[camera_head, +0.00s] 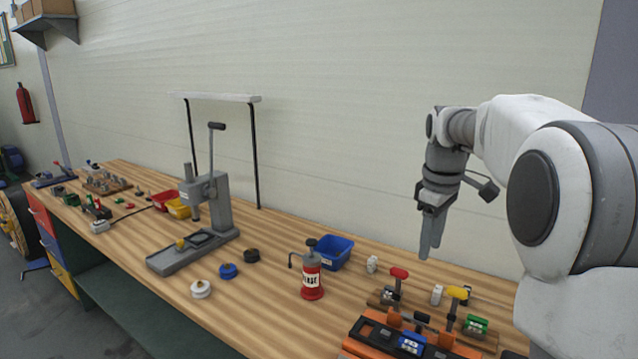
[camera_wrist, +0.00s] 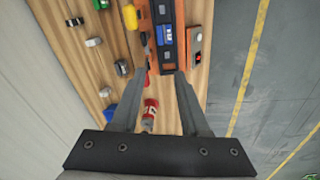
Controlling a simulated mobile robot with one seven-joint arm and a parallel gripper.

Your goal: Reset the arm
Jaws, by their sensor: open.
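My arm (camera_head: 560,185) reaches in from the right of the head view. My gripper (camera_head: 431,248) hangs fingers down above the right part of the wooden bench (camera_head: 130,260), clear of everything on it. In the wrist view my gripper (camera_wrist: 155,85) shows two grey fingers spread apart with nothing held between them. Below, the wrist view shows the orange fixture (camera_wrist: 168,45) with a blue block, and the red canister (camera_wrist: 150,108) farther down, partly between the fingers in the picture.
An arbor press (camera_head: 205,205) and a lamp-like frame (camera_head: 215,97) stand mid-bench. A blue bin (camera_head: 337,252) and red canister (camera_head: 312,275) stand left of my gripper. Red- and yellow-handled clamps (camera_head: 398,275) stand below it. The air above the bench is clear.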

